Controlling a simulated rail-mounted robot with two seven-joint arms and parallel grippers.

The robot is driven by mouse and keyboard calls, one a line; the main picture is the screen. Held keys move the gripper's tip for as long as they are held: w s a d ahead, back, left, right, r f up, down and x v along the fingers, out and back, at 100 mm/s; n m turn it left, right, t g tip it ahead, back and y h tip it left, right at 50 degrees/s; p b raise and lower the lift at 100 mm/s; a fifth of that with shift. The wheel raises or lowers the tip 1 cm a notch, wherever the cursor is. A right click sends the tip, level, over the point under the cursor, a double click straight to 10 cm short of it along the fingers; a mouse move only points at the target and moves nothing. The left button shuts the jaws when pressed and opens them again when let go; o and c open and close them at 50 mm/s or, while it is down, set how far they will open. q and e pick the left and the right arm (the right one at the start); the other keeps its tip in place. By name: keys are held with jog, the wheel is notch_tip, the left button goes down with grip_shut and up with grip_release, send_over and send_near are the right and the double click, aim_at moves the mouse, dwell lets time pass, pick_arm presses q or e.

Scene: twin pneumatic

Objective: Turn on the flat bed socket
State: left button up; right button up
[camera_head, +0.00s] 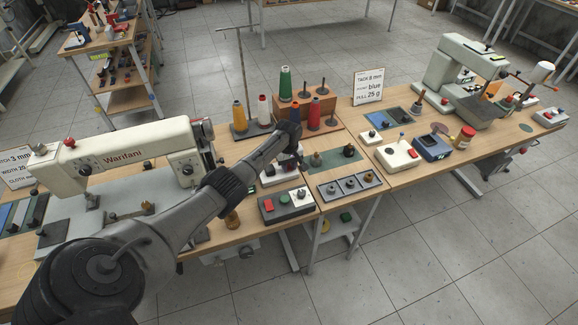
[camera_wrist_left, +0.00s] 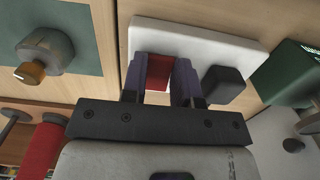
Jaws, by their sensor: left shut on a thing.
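A white socket box (camera_head: 268,180) sits on the table right of the cream flat bed sewing machine (camera_head: 130,152), partly hidden by my left arm. In the left wrist view the white socket box (camera_wrist_left: 205,40) carries a red switch (camera_wrist_left: 158,70) and a dark block (camera_wrist_left: 222,87). My left gripper (camera_head: 297,160) is down at the box. In the left wrist view its two fingers (camera_wrist_left: 160,82) stand on either side of the red switch, shut on it. My right gripper is not in view.
A tray of three knobs (camera_head: 352,187) and a green mat (camera_head: 334,158) lie to the right. Thread cones, including a green one (camera_head: 285,84), stand behind.

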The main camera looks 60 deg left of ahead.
pick_arm(q)
jog(key=shift+a+h+b, duration=0.15)
jog(key=shift+h+b, duration=0.15)
jog(key=h+b, duration=0.1)
jog(key=b, duration=0.1)
jog(key=h+b, duration=0.1)
jog(key=b, duration=0.2)
jog(key=shift+a+f+g+h, duration=0.2)
jog(key=shift+a+g+h, duration=0.1)
jog(key=shift+g, duration=0.1)
jog(key=shift+r+h+b, duration=0.25)
jog(key=shift+h+b, duration=0.05)
jog(key=shift+b, duration=0.3)
jog(key=o, duration=0.9)
jog(key=shift+r, duration=0.1)
jog(key=shift+w, duration=0.1)
